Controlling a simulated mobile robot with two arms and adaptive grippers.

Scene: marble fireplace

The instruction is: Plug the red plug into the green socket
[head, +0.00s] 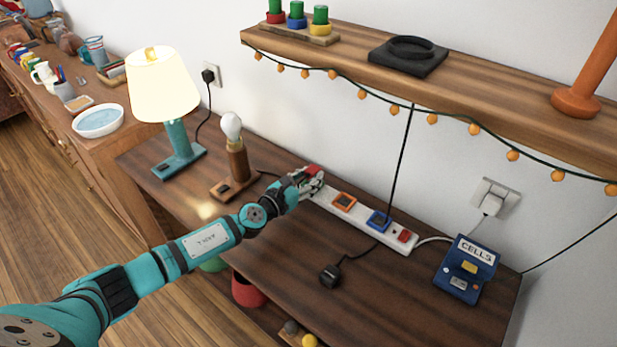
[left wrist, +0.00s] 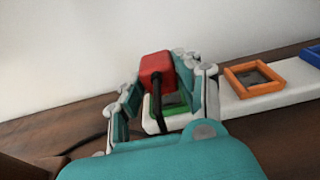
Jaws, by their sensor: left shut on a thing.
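The red plug (left wrist: 156,66) is between the fingers of my left gripper (head: 311,180), which is shut on it. The plug also shows as a small red patch in the head view (head: 312,170). A black cord hangs from the plug's near side in the wrist view. The green socket (left wrist: 172,106) is at the near end of the white power strip (head: 372,231), partly hidden by the fingers and cord. In the wrist view the plug appears above the green socket; the exact gap cannot be told. My right gripper is not in view.
On the strip are an orange socket (head: 344,202), a blue socket (head: 378,220) and a red switch (head: 404,236). A loose black plug (head: 330,276) lies in front. A bulb lamp (head: 235,160) stands left, a blue CELLS box (head: 464,270) right. A shelf (head: 470,85) overhangs behind.

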